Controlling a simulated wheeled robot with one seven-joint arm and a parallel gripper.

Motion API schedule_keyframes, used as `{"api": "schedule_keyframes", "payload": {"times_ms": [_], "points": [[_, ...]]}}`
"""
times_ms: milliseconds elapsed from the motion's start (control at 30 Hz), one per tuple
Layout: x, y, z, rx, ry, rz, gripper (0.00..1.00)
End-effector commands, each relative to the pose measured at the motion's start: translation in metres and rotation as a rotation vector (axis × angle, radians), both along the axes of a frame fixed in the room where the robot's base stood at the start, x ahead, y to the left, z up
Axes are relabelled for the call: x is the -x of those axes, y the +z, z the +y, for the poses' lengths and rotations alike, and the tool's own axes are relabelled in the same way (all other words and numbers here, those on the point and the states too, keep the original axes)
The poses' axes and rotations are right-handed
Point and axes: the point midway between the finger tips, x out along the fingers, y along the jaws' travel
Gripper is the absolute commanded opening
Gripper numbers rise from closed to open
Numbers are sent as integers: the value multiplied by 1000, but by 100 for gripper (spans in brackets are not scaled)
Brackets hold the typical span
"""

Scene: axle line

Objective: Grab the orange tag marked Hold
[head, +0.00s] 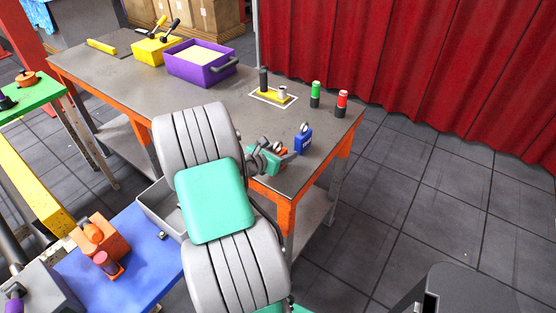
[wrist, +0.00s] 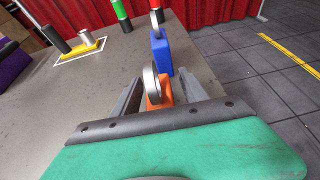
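An orange tag (wrist: 165,93) with a round silver ring on top stands on the grey workbench (head: 215,92). No lettering on it can be read. In the wrist view my gripper (wrist: 158,92) is open, with one grey finger on each side of the orange tag. The tag's lower part is hidden by the gripper's body. Whether the fingers touch it cannot be told. In the head view the orange tag (head: 283,151) is mostly hidden by my gripper (head: 281,158). A blue tag (wrist: 161,52) with a similar ring stands just beyond it.
The blue tag (head: 303,140) is close to my fingers, near the bench's right edge. Green-topped (head: 315,94) and red-topped (head: 341,103) cylinders stand farther back. A yellow piece (head: 272,95) lies in a white outline. A purple bin (head: 203,65) stands farther left.

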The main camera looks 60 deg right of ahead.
Motion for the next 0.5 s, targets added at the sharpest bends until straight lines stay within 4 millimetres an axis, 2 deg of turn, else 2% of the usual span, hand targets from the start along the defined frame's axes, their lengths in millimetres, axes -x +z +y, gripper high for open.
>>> {"api": "schedule_keyframes", "payload": {"times_ms": [67, 500], "points": [[0, 0, 0, 0, 0, 0, 44], [0, 0, 0, 0, 0, 0, 8]]}}
